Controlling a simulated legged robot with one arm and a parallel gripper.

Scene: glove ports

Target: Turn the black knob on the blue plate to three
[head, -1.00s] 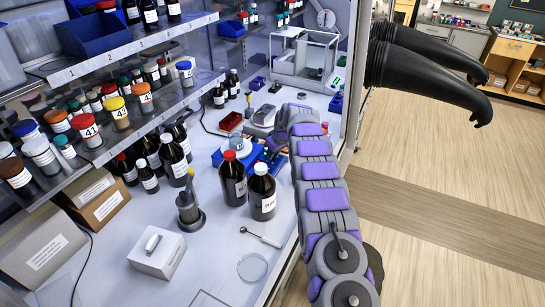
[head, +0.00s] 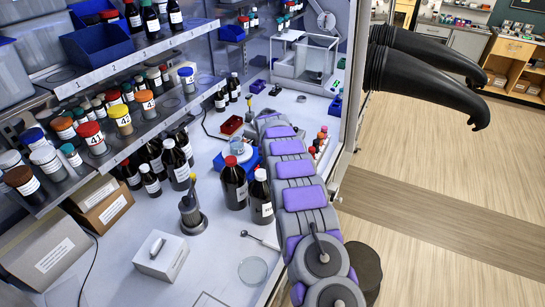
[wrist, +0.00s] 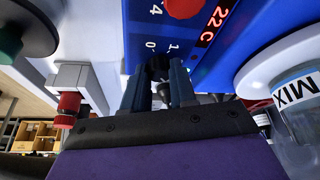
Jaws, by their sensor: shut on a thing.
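The blue plate (wrist: 145,30) fills the top of the wrist view, with white digits 4, 0 and 1 and a red display reading 22 C. The black knob (wrist: 158,66) is at the plate's lower part, just below the 0 and 1. My gripper (wrist: 158,82) is shut on the knob, one finger on each side. The knob's pointer is hidden, so its setting cannot be read. In the head view the blue plate (head: 222,160) shows partly beside my arm, behind brown bottles; my fingers and the black knob are hidden there.
A red round knob (wrist: 185,7) sits on the plate near the fingers. Two brown bottles (head: 235,187) stand before the plate. Small coloured vials (head: 319,143) are right of my arm.

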